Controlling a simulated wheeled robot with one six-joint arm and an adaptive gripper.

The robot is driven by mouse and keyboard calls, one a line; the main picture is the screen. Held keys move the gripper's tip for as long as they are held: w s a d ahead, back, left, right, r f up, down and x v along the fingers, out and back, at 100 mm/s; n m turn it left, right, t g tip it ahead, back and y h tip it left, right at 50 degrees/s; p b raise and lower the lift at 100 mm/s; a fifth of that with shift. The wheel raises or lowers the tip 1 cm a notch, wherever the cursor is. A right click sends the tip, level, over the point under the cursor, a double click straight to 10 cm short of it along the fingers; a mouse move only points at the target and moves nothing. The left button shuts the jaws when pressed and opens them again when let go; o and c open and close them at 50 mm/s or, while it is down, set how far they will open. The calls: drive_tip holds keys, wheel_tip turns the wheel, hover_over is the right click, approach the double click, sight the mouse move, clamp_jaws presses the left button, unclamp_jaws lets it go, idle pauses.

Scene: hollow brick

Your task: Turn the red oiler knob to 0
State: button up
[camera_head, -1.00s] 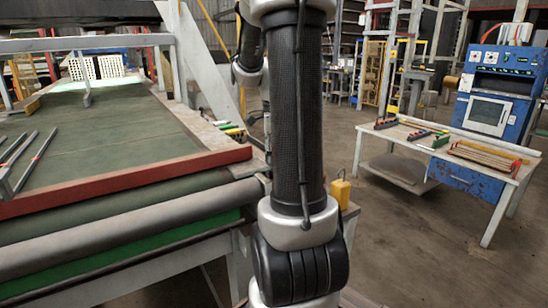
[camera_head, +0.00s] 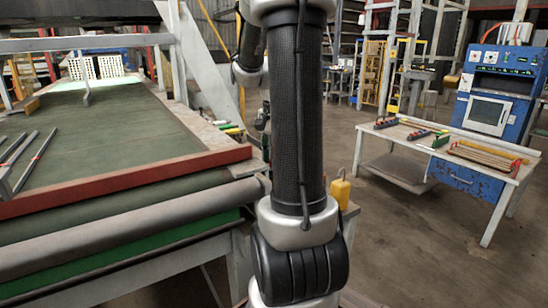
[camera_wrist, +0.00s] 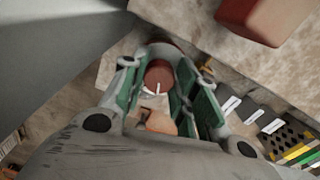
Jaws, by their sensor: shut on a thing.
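The red oiler knob (camera_wrist: 159,76) shows in the wrist view, upper centre, with a white mark on its near side. My gripper (camera_wrist: 165,80) has its green-padded fingers on the left and right of the knob and is shut on it. A tan rounded part (camera_wrist: 158,122) lies just below the knob between the fingers. No numbers on the knob can be read. In the head view my arm hides the knob.
Labelled dark parts (camera_wrist: 250,112) lie right of the fingers. In the head view, a red-edged green table (camera_head: 120,184) is left and a workbench (camera_head: 478,172) right.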

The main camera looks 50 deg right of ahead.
drive_tip(key=shift+n, duration=0.3)
drive_tip(key=o, duration=1)
wheel_tip(320, 180, up, 12)
idle(0.3)
